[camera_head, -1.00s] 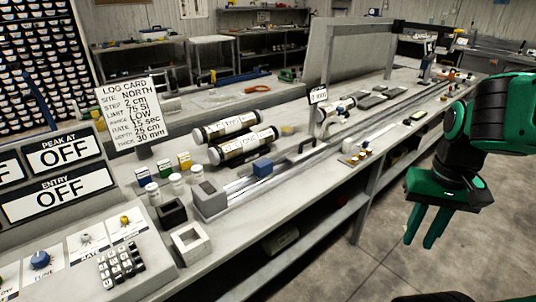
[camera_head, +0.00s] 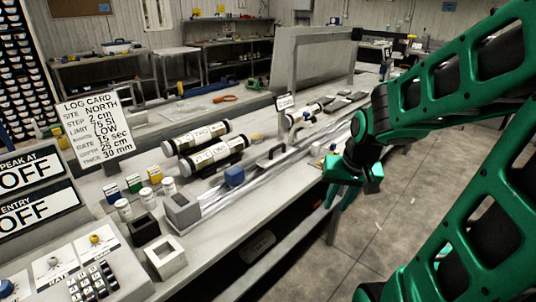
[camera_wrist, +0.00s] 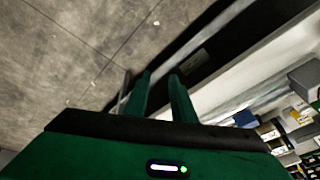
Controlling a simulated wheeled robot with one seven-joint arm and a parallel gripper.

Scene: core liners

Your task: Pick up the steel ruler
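I cannot make out the steel ruler with certainty in either view; thin flat pieces on the bench are too small to tell apart. My gripper (camera_head: 342,197) points down beside the front edge of the long bench (camera_head: 215,228), over the aisle. In the wrist view its two green fingers (camera_wrist: 161,76) stand apart with nothing between them. The gripper is open and empty. My arm hides part of the bench's far right end.
A long metal rail (camera_head: 285,164) runs along the bench with a blue block (camera_head: 234,176) on it. Core tubes (camera_head: 215,155) lie behind it. A grey box (camera_head: 182,210) and an open white box (camera_head: 166,258) stand at the near end. The floor (camera_head: 375,235) is clear.

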